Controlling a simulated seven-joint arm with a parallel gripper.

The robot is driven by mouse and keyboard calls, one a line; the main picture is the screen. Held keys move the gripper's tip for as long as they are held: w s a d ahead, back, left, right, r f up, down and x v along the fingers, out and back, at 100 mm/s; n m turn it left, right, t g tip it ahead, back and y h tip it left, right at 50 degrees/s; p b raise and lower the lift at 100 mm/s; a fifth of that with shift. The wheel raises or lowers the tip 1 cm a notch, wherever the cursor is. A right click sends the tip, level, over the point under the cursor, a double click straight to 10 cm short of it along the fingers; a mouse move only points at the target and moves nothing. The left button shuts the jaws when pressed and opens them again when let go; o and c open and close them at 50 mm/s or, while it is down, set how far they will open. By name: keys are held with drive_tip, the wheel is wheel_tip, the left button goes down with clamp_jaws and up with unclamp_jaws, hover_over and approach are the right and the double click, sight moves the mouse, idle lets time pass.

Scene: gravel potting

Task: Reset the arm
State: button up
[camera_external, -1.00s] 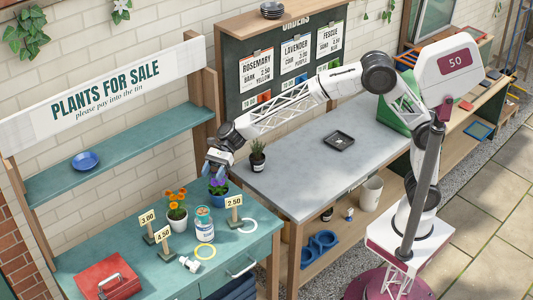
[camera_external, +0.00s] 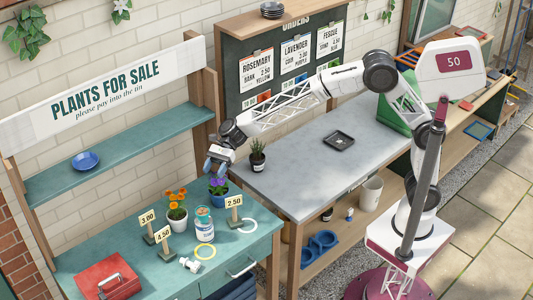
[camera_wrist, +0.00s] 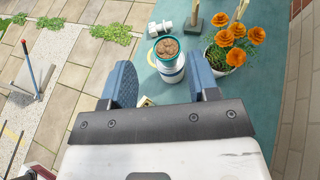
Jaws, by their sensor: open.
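My gripper (camera_external: 213,164) is open and empty in the external view, held in the air just above the blue pot of purple flowers (camera_external: 219,188) on the green sales table. In the wrist view my gripper (camera_wrist: 162,82) shows two blue fingers apart. A jar of coins (camera_wrist: 169,58) stands past them on the green tabletop, and it also shows in the external view (camera_external: 204,226). The purple flowers do not show in the wrist view.
Orange flowers (camera_external: 177,211), price signs (camera_external: 149,224), a red cash box (camera_external: 105,277), a yellow ring (camera_external: 205,251) and a white ring (camera_external: 248,226) sit on the table. A potted plant (camera_external: 257,158) and a black tray (camera_external: 339,141) stand on the grey bench (camera_external: 300,168).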

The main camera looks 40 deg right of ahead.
drive_tip(key=shift+d, duration=0.15)
drive_tip(key=s+d+r+n+t+h, duration=0.1)
drive_tip(key=d+r+n+t+h, duration=0.15)
drive_tip(key=d, duration=1.65)
drive_tip(key=d+r+n+t+h, duration=0.2)
drive_tip(key=d+r+n, duration=0.15)
drive_tip(key=d, duration=1.65)
drive_tip(key=s+d+f+n+t+h, duration=0.1)
drive_tip(key=s+d+f+n+h, duration=0.1)
drive_tip(key=s+d, duration=0.5)
drive_tip(key=s+d+f+n+t+h, duration=0.1)
drive_tip(key=s+d, duration=0.6)
drive_tip(key=d, duration=0.9)
drive_tip(key=s+d+f+n+t+h, duration=0.1)
drive_tip(key=s+d+f+n+h, duration=0.2)
drive_tip(key=s+d, duration=0.4)
drive_tip(key=d+n+h, duration=0.1)
drive_tip(key=d+h, duration=0.1)
drive_tip(key=d, duration=0.3)
drive_tip(key=shift+s, duration=0.35)
drive_tip(key=o, duration=0.4)
drive_tip(key=shift+c, duration=0.2)
drive_tip(key=shift+w, duration=0.15)
